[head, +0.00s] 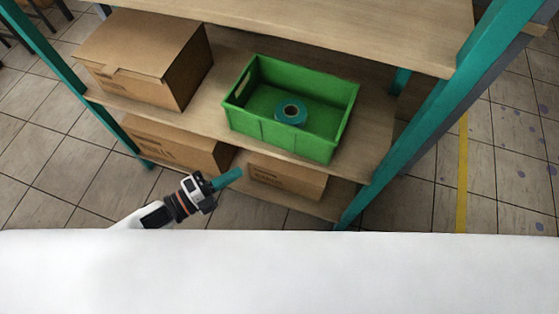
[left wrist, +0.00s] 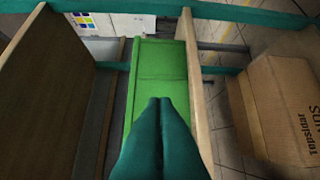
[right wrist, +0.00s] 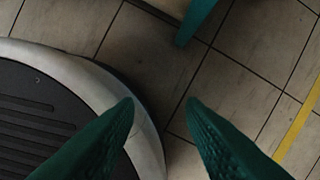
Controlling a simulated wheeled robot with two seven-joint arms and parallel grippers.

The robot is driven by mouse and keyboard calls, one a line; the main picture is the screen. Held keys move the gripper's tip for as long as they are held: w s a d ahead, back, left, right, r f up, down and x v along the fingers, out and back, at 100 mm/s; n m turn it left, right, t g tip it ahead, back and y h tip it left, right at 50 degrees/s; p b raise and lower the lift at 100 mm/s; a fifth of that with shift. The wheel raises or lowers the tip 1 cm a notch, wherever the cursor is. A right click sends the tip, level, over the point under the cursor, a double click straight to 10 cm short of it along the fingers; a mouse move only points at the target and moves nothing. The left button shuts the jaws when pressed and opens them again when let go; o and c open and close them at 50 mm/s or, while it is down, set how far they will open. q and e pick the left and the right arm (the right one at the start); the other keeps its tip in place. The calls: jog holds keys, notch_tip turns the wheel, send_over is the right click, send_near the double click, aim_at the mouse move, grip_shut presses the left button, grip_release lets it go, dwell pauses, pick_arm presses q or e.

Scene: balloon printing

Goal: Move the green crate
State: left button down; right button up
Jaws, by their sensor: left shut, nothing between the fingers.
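The green crate (head: 277,132) stands upright on the middle shelf board (head: 375,165) of a rack. In the left wrist view the crate (left wrist: 161,62) shows as a green wall beyond my fingertips. My left gripper (head: 232,176) is shut and empty, in front of the rack and below the crate's front in the head view; its teal fingers (left wrist: 160,103) touch each other. My right gripper (right wrist: 160,104) is open and empty, above the tiled floor; it is not in the head view.
A cardboard box (head: 140,55) stands left of the crate on the same shelf. More boxes (head: 170,143) (head: 288,176) sit on the lower shelf. A top board (head: 350,25) overhangs behind the crate. Teal posts (head: 440,115) bound the rack. My base shows at left in the right wrist view.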

pick_arm(q)
jog(key=m, duration=0.1)
send_near(289, 137)
jog(key=d, duration=0.4)
jog(key=w, duration=0.2)
jog(key=shift+w+d+f+h+b, duration=0.3)
jog(key=shift+w+d+h, duration=0.05)
jog(key=shift+w+h, duration=0.05)
jog(key=shift+w+d, duration=0.1)
jog(key=shift+w, duration=0.3)
pick_arm(e)
jog(key=shift+w+r, duration=0.6)
jog(key=shift+w, duration=0.2)
jog(key=shift+s, duration=0.1)
